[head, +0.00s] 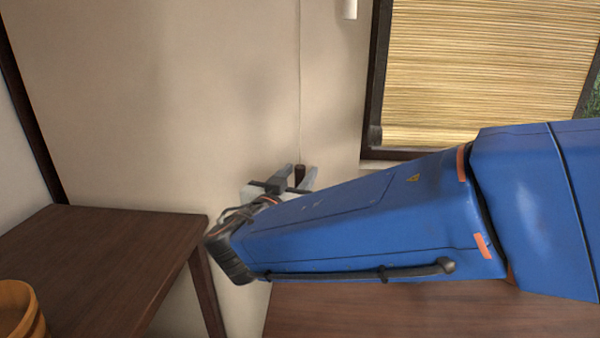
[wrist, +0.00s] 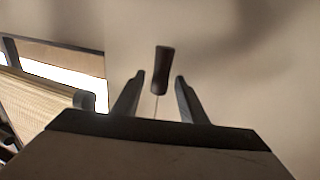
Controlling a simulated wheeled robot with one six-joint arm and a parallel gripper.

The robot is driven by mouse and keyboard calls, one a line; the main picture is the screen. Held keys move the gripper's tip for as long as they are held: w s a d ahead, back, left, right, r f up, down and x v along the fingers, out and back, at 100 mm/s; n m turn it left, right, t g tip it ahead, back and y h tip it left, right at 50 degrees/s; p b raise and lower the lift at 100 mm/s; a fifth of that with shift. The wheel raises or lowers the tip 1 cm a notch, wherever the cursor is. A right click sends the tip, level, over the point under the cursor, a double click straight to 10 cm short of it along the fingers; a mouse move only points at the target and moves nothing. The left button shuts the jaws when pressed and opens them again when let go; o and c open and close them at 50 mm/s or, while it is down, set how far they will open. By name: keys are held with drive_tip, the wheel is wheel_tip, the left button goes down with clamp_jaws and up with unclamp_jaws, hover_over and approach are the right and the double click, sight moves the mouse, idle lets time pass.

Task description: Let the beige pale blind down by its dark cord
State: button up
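The beige blind (head: 470,75) hangs in the dark-framed window at the upper right of the head view. Part of it shows at the left of the wrist view (wrist: 45,98). A thin cord (head: 299,85) hangs down the wall left of the window and ends in a small dark pull (head: 299,173). In the wrist view the pull (wrist: 164,60) appears at the fingertips, with wall visible on both sides of it. My gripper (head: 300,178) is open around or just short of the pull; the fingers (wrist: 160,80) do not touch it.
A brown wooden table (head: 110,250) stands at the left with a wooden tub (head: 18,310) on its near corner. Another brown wooden surface (head: 380,310) lies below my arm. A white cylinder (head: 349,9) is on the wall beside the window.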

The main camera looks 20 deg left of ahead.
drive_tip(key=shift+w, duration=0.6)
clamp_jaws()
drive_tip(key=shift+f, duration=2.3)
unclamp_jaws()
drive_tip(key=shift+s, duration=0.15)
drive_tip(key=shift+s, duration=0.3)
drive_tip(key=s, duration=1.6)
drive_tip(key=shift+s+a, duration=0.2)
drive_tip(key=shift+s, duration=0.1)
